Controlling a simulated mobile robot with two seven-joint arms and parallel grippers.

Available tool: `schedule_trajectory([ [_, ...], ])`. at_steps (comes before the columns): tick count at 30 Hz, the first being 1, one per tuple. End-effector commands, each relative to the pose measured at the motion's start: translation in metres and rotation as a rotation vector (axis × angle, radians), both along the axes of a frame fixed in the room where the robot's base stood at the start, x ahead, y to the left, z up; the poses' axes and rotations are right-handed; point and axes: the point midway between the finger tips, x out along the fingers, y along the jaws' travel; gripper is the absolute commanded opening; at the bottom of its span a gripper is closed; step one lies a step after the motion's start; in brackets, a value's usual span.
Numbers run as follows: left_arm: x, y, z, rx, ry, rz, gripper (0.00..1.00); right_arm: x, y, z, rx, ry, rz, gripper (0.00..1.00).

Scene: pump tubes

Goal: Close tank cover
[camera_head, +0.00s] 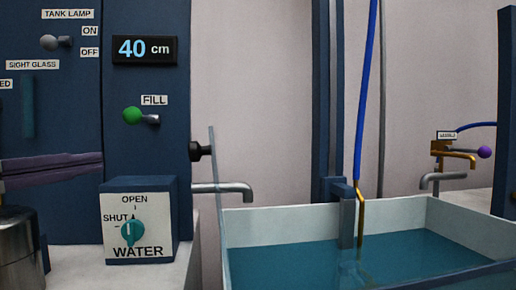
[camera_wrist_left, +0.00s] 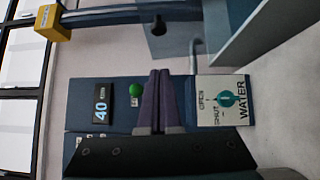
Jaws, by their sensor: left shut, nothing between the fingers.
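The tank cover (camera_head: 214,190) is a clear panel standing upright, nearly edge-on, at the left rim of the tank (camera_head: 470,212). Its black knob (camera_head: 200,151) points left. The tank is open on top and holds blue-green water. In the left wrist view the cover (camera_wrist_left: 180,42) and its black knob (camera_wrist_left: 158,26) show at the top, beyond the fingertips. My left gripper (camera_head: 98,161) comes in from the left with purple fingers shut and empty, well left of the knob and apart from it. It also shows in the left wrist view (camera_wrist_left: 160,72). My right gripper is not in view.
A blue panel holds a 40 cm display (camera_head: 145,50) and a green FILL lever (camera_head: 132,115). Below stands a WATER box (camera_head: 150,215) with a teal dial. A grey spout (camera_head: 225,187) passes near the cover. A blue hose (camera_head: 366,90) and brass pipe hang into the tank.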

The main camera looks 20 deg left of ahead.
Motion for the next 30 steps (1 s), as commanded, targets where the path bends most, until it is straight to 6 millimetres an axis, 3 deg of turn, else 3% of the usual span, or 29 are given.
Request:
schedule_trajectory([
  [1, 0.008, -0.001, 0.008, -0.001, -0.005, 0.001, 0.00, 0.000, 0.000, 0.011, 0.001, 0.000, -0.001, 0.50],
  [5, 0.027, -0.005, 0.008, 0.000, -0.004, 0.000, 0.00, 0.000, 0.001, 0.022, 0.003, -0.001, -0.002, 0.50],
  [15, 0.076, -0.015, 0.007, 0.001, -0.003, -0.001, 0.00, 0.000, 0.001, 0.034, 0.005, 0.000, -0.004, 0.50],
  [21, 0.091, -0.039, 0.008, -0.002, -0.001, 0.000, 0.00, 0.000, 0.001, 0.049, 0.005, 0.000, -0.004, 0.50],
  [30, 0.096, -0.048, 0.005, 0.003, 0.001, 0.000, 0.00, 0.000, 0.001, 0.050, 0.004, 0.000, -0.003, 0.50],
])
